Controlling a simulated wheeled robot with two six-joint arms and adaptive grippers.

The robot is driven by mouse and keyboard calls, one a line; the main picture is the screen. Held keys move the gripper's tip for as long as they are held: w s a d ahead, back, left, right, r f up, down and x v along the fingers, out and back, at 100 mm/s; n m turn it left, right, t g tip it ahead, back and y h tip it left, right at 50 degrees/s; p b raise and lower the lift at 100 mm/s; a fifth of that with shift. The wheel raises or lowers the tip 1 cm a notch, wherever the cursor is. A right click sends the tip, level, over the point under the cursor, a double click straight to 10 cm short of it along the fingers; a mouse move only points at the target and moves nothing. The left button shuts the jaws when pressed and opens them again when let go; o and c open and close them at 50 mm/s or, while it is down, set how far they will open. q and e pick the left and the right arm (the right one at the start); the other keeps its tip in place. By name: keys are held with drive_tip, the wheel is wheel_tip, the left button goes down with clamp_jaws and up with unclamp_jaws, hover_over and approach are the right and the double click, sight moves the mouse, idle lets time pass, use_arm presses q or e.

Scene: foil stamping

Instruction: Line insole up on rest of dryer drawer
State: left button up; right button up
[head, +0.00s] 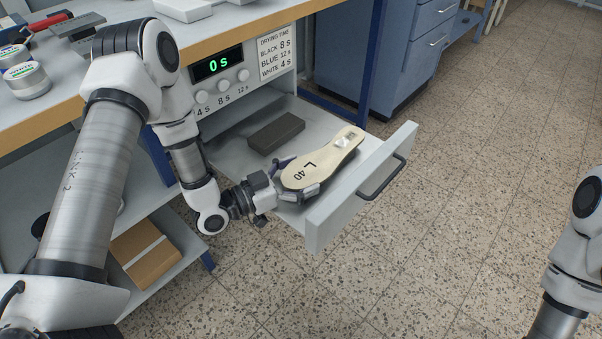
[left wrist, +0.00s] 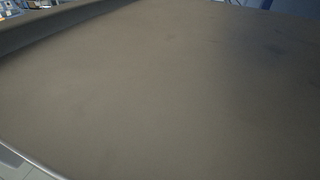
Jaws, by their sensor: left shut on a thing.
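The cream insole (head: 318,162), marked "L 40" with a silvery foil patch near its far end, is held over the open dryer drawer (head: 228,151). My left gripper (head: 298,190) is shut on its near, rounded end. The dark grey block-like rest (head: 276,132) lies on the drawer floor, left of and behind the insole. The insole appears apart from the rest; its height above the drawer floor is hard to tell. The left wrist view is filled by a plain brownish-grey surface (left wrist: 160,95), too close to identify. My right gripper is outside both views.
The drawer front (head: 358,190) with its dark handle (head: 382,178) stands on the right. The dryer panel (head: 222,80) shows "0 s" above the drawer. The workbench (head: 205,28) holds tins and tools. Open tiled floor (head: 480,170) lies to the right.

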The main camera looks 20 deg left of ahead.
use_arm(q)
drive_tip(key=shift+f, duration=0.1)
idle(0.5)
drive_tip(key=o, duration=1.1)
drive_tip(key=shift+o, duration=0.2)
drive_tip(key=shift+a, duration=0.1)
drive_tip(key=v, duration=0.6)
drive_tip(key=shift+s, duration=0.65)
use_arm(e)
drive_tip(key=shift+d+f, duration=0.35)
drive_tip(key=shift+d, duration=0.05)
use_arm(q)
drive_tip(key=shift+s, duration=0.1)
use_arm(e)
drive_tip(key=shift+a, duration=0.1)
